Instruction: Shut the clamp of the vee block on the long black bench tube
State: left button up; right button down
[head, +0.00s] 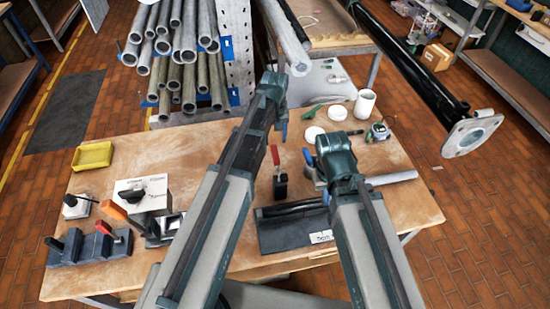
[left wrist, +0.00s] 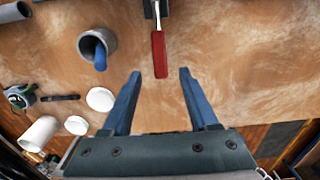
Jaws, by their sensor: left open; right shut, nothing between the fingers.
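A red-handled clamp (head: 280,178) stands on the bench between my two arms. In the left wrist view its red lever (left wrist: 159,55) points toward my open fingers, with a dark body at the top edge. My left gripper (left wrist: 160,74) is open and empty; I cannot tell its height above the lever. Black tube-like pieces (head: 292,210) lie on a dark block (head: 285,239) with a white label at the bench's front; the arms hide part of them. A second red lever (head: 107,230) is on a dark block at the left. My right gripper (head: 318,175) is shut and empty, partly hidden.
A grey cup (left wrist: 97,47) holding something blue is close beside the red lever. A grey tube (head: 393,178), white lids (head: 313,133) and a white cup (head: 365,104) are at the right. A long black flanged pole (head: 415,75) slants at the upper right.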

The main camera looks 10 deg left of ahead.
aim_at(275, 152)
pick_arm(q)
notch_tip(275, 152, down, 8)
jog(key=b, duration=0.7)
jog(key=shift+r, duration=0.1)
grip_shut()
dwell(1.0)
